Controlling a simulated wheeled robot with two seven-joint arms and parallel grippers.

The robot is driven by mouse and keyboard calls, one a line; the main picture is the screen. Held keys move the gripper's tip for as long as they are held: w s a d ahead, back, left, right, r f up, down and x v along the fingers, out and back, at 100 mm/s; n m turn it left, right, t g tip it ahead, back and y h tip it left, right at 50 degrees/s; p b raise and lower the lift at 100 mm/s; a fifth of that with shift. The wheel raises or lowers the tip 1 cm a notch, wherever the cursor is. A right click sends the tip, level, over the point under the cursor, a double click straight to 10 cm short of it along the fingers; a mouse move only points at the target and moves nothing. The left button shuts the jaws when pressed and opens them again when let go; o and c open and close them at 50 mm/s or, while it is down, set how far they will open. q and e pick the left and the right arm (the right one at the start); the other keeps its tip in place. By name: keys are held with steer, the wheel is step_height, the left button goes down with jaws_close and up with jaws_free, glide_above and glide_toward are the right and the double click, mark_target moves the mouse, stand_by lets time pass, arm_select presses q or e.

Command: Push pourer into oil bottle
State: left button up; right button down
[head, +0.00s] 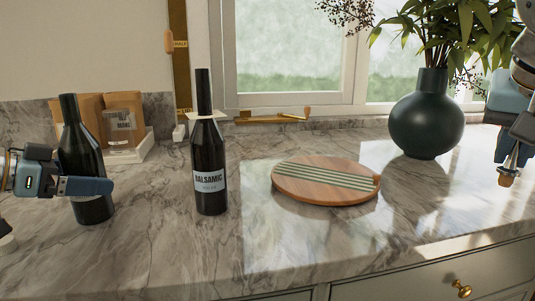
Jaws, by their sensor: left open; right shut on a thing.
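A dark bottle (80,150) with no readable label, taken to be the oil bottle, stands upright on the counter at the left. My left gripper (98,187) is open at its lower body, with one finger across its front; the other finger is hidden. My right gripper (511,160) is at the right edge of the head view, raised above the counter and partly cut off. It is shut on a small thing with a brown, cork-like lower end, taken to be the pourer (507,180). The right gripper is far from the dark bottle.
A second dark bottle (209,160) labelled BALSAMIC stands right of the first. A round wooden board (300,188) lies mid-counter. A dark vase (427,120) with a plant stands at the back right. Packages (122,122) stand behind the left bottle. The front counter (200,255) is clear.

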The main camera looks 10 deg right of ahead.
mark_target(72, 137)
arm_select(q)
steer(key=shift+c, duration=0.2)
steer(key=c, duration=1.6)
steer(key=shift+r, duration=0.1)
steer(key=shift+r, duration=0.45)
step_height(72, 137, up, 3)
steer(key=shift+s+f, duration=0.1)
steer(key=s+r, duration=0.1)
steer(key=s+a+r, duration=0.1)
steer(key=s+r, duration=0.1)
steer(key=s+a+r, duration=0.1)
steer(key=r, duration=0.1)
steer(key=shift+s+a+r, duration=0.1)
steer(key=shift+s+r, duration=0.05)
steer(key=shift+r, duration=0.1)
steer(key=s+a+r, duration=0.1)
steer(key=s, duration=0.1)
steer(key=s+a+r, duration=0.1)
steer(key=s, duration=0.2)
steer(key=s+a+r, duration=0.1)
steer(key=s+a, duration=0.1)
steer(key=s, duration=0.1)
steer(key=shift+r, duration=0.35)
